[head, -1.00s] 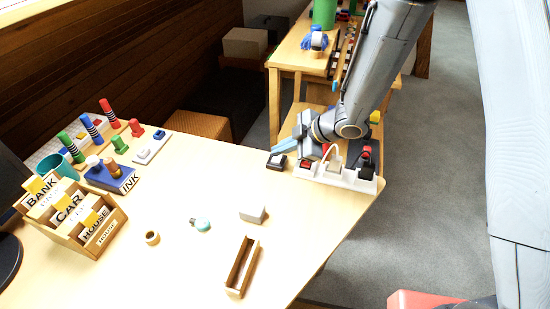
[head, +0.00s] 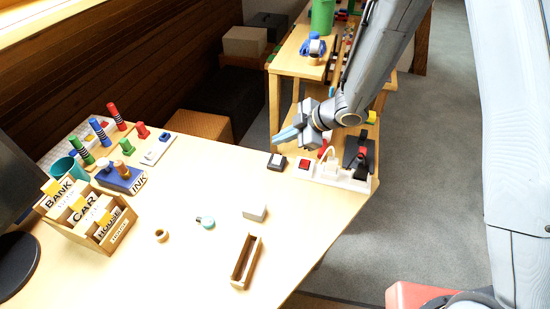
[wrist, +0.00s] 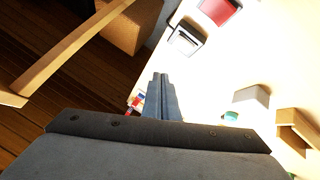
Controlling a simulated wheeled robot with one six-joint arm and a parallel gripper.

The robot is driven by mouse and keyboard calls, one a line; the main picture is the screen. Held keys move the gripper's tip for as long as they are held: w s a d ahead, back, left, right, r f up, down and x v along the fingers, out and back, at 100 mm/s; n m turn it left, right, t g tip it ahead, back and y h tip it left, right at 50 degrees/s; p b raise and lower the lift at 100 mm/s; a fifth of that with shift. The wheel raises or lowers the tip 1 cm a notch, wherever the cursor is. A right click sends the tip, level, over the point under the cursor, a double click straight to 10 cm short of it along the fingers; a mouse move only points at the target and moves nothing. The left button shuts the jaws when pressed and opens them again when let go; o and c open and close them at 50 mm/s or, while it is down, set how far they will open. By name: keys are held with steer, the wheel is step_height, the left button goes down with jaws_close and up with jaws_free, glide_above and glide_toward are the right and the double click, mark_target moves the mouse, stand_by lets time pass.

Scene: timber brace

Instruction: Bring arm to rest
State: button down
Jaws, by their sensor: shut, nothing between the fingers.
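My gripper (head: 288,134) is at the end of my grey arm, which reaches in from the upper right in the head view. It is above the far right part of the table (head: 200,265), near the white power strip (head: 330,178). Its fingers point left and are closed together with nothing between them. In the wrist view the shut fingers (wrist: 162,95) point up the picture, with the table edge running past them.
A dark switch box (head: 277,162) sits beside the power strip, which has plugs in it. A grey-white block (head: 255,212), an open wooden box (head: 246,260), a card holder (head: 92,222) and stamps stand on the table. A second table with a green cylinder (head: 322,17) is behind.

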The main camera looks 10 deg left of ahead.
stand_by(0.4)
steer(key=w+d+r+m+t+h, duration=0.1)
steer(key=d+r+m+h, duration=0.2)
steer(key=d, duration=0.4)
steer(key=w+d+r+m+t+h, duration=0.1)
steer(key=d+r+m, duration=0.1)
steer(key=d+m, duration=0.35)
steer(key=w+d+r+m+t+h, duration=0.1)
steer(key=d+r+m+t+h, duration=0.15)
steer(key=d, duration=0.55)
steer(key=s+d+r+m+g, duration=0.1)
steer(key=s+d+m, duration=0.2)
steer(key=s, duration=0.3)
steer(key=s+d+r+m+g+h, duration=0.1)
steer(key=s+d+r+m+g, duration=0.1)
steer(key=s+d+m, duration=0.2)
steer(key=s+d+r+m+g+h, duration=0.1)
steer(key=s+d+m+g, duration=0.1)
steer(key=s, duration=0.7)
steer(key=shift+d+r+m, duration=0.4)
steer(key=shift+d+m, duration=0.3)
steer(key=shift+m, duration=0.2)
